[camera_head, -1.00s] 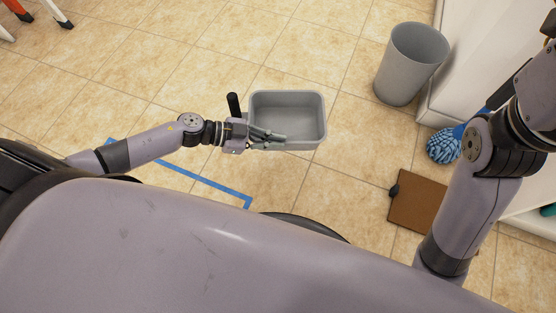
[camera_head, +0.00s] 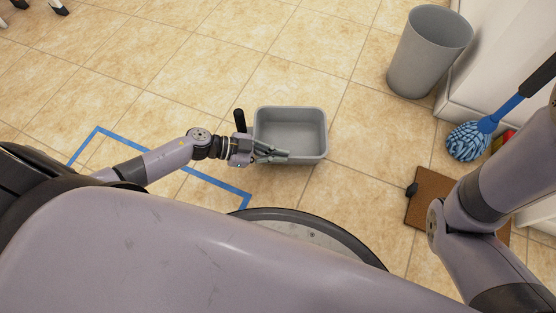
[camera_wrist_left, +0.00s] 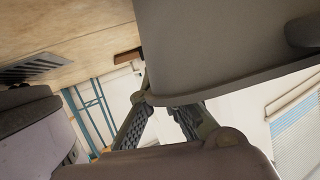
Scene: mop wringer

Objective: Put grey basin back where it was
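The grey basin (camera_head: 290,112) is a rectangular open tub, upright and empty, in the middle of the head view. My left gripper (camera_head: 272,153) is at its near left corner, with its fingers on the near rim. It looks shut on the rim. In the left wrist view the basin's grey wall (camera_wrist_left: 220,50) fills the upper right, and my left gripper's fingers (camera_wrist_left: 165,118) are below it, partly hidden. A blue tape outline (camera_head: 97,129) lies on the floor to the left, partly hidden by my left arm. My right gripper is out of view.
A tall grey bin (camera_head: 430,55) stands at the upper right beside a white cabinet. A blue mop (camera_head: 467,142) is below it. A brown board (camera_head: 430,187) lies on the floor at the right. Tiled floor is open at the upper left and around the basin.

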